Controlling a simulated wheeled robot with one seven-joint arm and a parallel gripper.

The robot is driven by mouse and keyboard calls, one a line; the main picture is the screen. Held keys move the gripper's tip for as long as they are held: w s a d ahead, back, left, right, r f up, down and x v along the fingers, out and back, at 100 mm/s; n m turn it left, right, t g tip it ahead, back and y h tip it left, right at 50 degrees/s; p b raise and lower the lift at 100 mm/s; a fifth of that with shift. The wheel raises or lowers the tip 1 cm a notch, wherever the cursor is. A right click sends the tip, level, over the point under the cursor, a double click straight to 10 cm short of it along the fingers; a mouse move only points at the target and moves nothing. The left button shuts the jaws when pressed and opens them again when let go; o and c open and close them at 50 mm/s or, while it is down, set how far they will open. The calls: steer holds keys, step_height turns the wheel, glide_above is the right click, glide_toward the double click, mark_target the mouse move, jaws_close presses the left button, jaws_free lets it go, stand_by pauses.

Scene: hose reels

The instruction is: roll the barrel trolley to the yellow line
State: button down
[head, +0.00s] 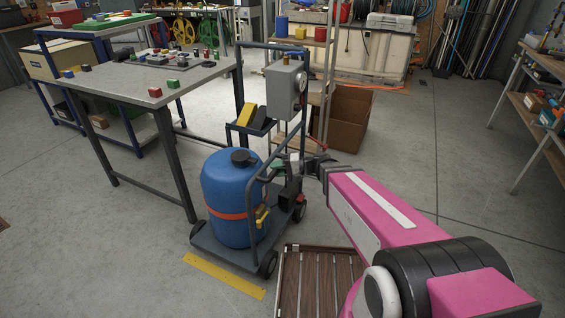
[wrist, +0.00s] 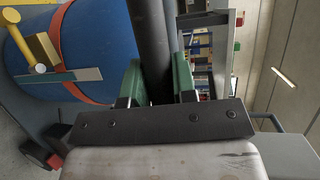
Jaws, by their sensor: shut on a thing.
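The barrel trolley (head: 212,246) is a dark wheeled platform with a tubular frame, standing in the middle of the head view. A blue barrel (head: 228,195) with a red strap stands upright on it. The barrel also shows in the wrist view (wrist: 85,40), turned sideways. The yellow line (head: 222,275) lies on the floor along the trolley's front edge, close to its wheels. My gripper (head: 288,164) is at the trolley's handle side. In the wrist view my gripper's green-padded fingers (wrist: 158,85) are shut on the dark handle bar (wrist: 152,40).
A slatted wooden pallet (head: 305,280) lies right of the trolley, near its wheel. A grey workbench (head: 150,85) stands left behind it. Floor at front left is clear.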

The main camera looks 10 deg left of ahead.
steer(key=shift+s+a, duration=0.2)
steer(key=shift+s, duration=0.35)
steer(key=shift+s+a, duration=0.15)
steer(key=shift+s, duration=0.4)
steer(key=c, duration=0.9)
jaws_free()
steer(key=d, duration=0.3)
steer(key=d+r, duration=0.1)
steer(key=d, duration=0.3)
steer(key=d+r, duration=0.1)
steer(key=d, duration=0.2)
steer(key=shift+w+d, duration=0.3)
steer(key=shift+d, duration=0.05)
